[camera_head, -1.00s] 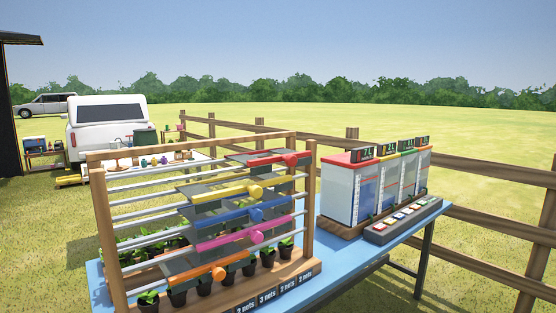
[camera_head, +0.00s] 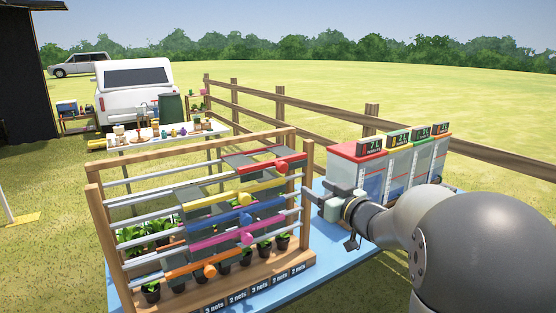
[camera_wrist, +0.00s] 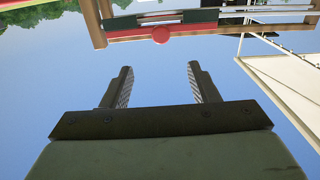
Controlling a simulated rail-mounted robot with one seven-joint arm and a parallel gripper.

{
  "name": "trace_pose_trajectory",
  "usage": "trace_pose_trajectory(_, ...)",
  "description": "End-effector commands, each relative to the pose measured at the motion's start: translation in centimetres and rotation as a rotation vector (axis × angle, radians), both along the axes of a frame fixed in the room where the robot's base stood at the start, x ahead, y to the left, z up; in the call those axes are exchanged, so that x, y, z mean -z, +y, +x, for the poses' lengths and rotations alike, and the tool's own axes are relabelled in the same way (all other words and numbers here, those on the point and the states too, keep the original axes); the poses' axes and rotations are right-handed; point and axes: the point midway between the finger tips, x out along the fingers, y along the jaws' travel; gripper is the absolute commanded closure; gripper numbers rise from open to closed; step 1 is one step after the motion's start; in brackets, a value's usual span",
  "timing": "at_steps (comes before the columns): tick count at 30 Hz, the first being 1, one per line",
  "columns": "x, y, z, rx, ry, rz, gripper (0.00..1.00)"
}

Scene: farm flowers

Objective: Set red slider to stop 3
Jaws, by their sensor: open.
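The red slider (camera_head: 262,166) is a red-fronted grey panel on the top rail of a wooden rack, near the rack's right end. Its round red knob (camera_head: 283,167) faces the front. In the wrist view the red slider's bar (camera_wrist: 130,36) and its knob (camera_wrist: 161,35) show at the top, beyond my fingertips and apart from them. My gripper (camera_wrist: 161,78) is open and empty, its knob-side gap clear. In the head view my gripper (camera_head: 316,200) is beside the rack's right post, lower than the red slider. No stop numbers are readable.
Yellow (camera_head: 222,204), blue (camera_head: 225,219), pink (camera_head: 215,240) and orange (camera_head: 190,271) sliders sit below on the same rack (camera_head: 94,210). Potted seedlings stand beneath. "Nets" labels (camera_head: 238,299) line the base. Boxes with displays (camera_head: 372,148) stand behind my arm on the blue table.

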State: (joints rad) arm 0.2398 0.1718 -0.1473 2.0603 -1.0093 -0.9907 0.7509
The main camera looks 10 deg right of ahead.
Motion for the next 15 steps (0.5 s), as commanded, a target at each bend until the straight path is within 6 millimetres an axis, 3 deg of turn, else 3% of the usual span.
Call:
trace_pose_trajectory(5,-0.1,1.0,2.0,-0.006,-0.001,0.001,0.46)
trace_pose_trajectory(15,-0.2,3.9,8.8,-0.005,-0.001,0.000,0.46)
